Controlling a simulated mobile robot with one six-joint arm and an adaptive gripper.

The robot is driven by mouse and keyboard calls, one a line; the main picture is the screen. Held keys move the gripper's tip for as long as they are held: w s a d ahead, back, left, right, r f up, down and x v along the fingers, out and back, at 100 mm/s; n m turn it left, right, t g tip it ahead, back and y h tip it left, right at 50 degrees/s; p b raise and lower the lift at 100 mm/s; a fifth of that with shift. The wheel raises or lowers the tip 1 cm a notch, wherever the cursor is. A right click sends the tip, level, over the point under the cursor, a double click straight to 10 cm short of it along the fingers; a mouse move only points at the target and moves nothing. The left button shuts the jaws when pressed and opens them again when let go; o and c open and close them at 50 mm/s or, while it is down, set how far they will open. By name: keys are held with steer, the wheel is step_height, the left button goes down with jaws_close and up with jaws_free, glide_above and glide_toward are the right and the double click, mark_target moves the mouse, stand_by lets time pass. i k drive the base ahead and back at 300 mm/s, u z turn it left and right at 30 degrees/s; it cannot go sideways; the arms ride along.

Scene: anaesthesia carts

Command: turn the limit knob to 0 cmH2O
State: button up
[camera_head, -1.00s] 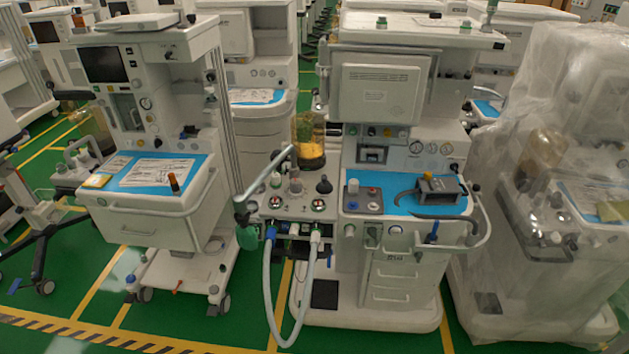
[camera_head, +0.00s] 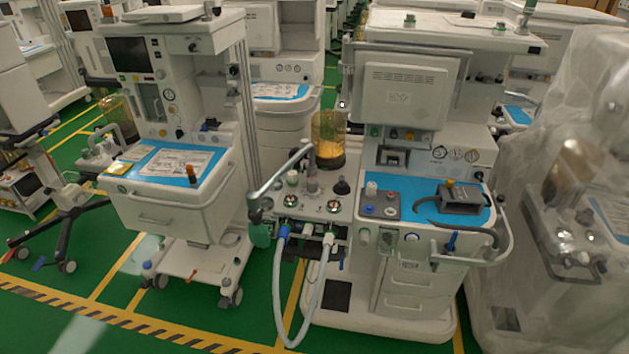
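The middle anaesthesia cart (camera_head: 410,250) faces me, with a breathing block (camera_head: 310,207) on its left side. Several small knobs and gauges stand on this block. Among them are a dark knob (camera_head: 341,187) and a grey one (camera_head: 312,186). I cannot tell which is the limit knob, and no scale or marking can be read at this size. My gripper is not in view, and nothing touches the block's knobs.
A pale hose (camera_head: 317,300) loops down in front of the block, and a metal arm (camera_head: 281,172) juts out at its left. Another cart (camera_head: 185,205) stands to the left. A plastic-wrapped cart (camera_head: 570,200) stands close on the right. Green floor (camera_head: 110,325) is clear in front.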

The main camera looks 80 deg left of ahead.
mark_target(312, 186)
steer(key=u, duration=0.1)
steer(key=k, duration=1.2)
steer(key=u, duration=1.95)
steer(key=i, duration=0.4)
steer(key=u, duration=0.15)
